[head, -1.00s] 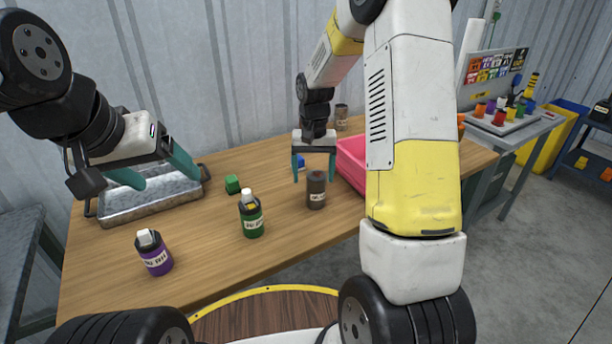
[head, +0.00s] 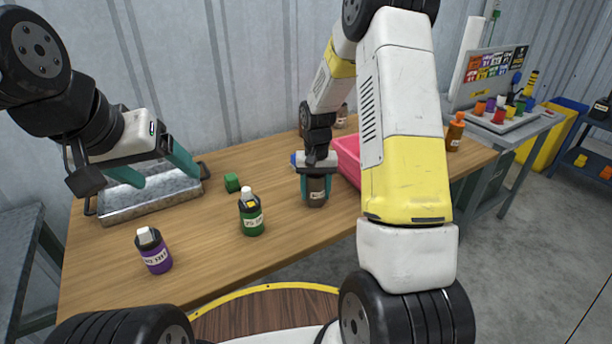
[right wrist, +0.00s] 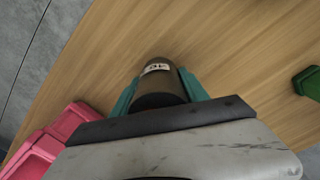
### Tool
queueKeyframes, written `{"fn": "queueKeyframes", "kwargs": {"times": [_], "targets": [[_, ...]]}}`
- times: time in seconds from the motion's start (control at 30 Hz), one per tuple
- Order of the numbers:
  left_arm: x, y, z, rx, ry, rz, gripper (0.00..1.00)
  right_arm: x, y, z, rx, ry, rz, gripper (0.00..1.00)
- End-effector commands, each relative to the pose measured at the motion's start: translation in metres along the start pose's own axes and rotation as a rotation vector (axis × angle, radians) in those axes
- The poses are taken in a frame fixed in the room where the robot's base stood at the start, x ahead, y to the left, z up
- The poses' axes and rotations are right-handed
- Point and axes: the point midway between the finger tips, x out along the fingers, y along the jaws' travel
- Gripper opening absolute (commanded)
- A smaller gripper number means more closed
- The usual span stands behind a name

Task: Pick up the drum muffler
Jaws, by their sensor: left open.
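The drum muffler, a dark grey-brown cylinder (head: 317,190) with a pale label, stands upright on the wooden table, left of the pink bin. My right gripper (head: 316,188) has come down over it from above, with teal fingers against both sides. In the right wrist view the cylinder (right wrist: 160,82) sits between the two fingers, which hug it closely. Its base looks to be at table level; I see no clear gap below. My left gripper (head: 158,170) is open and empty, above the table near the metal tray.
A green-labelled bottle (head: 251,214), a purple bottle (head: 154,252) and a green block (head: 232,183) stand to the left. The metal tray (head: 150,205) is at the back left. The pink bin (head: 348,158) is close on the right. An orange bottle (head: 455,132) stands farther right.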

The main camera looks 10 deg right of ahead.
Motion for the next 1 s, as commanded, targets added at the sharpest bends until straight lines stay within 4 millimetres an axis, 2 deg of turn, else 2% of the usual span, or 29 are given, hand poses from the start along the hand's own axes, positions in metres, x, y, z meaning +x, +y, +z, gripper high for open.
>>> {"fn": "queueKeyframes", "kwargs": {"times": [0.03, 0.2, 0.57, 0.83, 1.0], "targets": [[0.000, 0.000, 0.000, 0.000, 0.000, 0.000, 0.77, 0.000, 0.000, 0.000, 0.000, 0.000, 0.000, 0.36], [0.000, 0.000, 0.000, 0.000, 0.000, 0.000, 0.77, 0.000, 0.000, 0.000, 0.000, 0.001, 0.000, 0.06], [0.000, 0.000, 0.000, 0.000, 0.000, 0.000, 0.77, -0.006, 0.000, -0.001, 0.000, 0.002, 0.000, 0.06], [0.000, 0.000, 0.000, 0.000, 0.000, 0.000, 0.77, -0.039, 0.000, -0.001, 0.000, 0.006, 0.000, 0.06], [0.000, 0.000, 0.000, 0.000, 0.000, 0.000, 0.77, -0.040, -0.013, 0.036, -0.005, 0.001, 0.000, 0.06]]}}
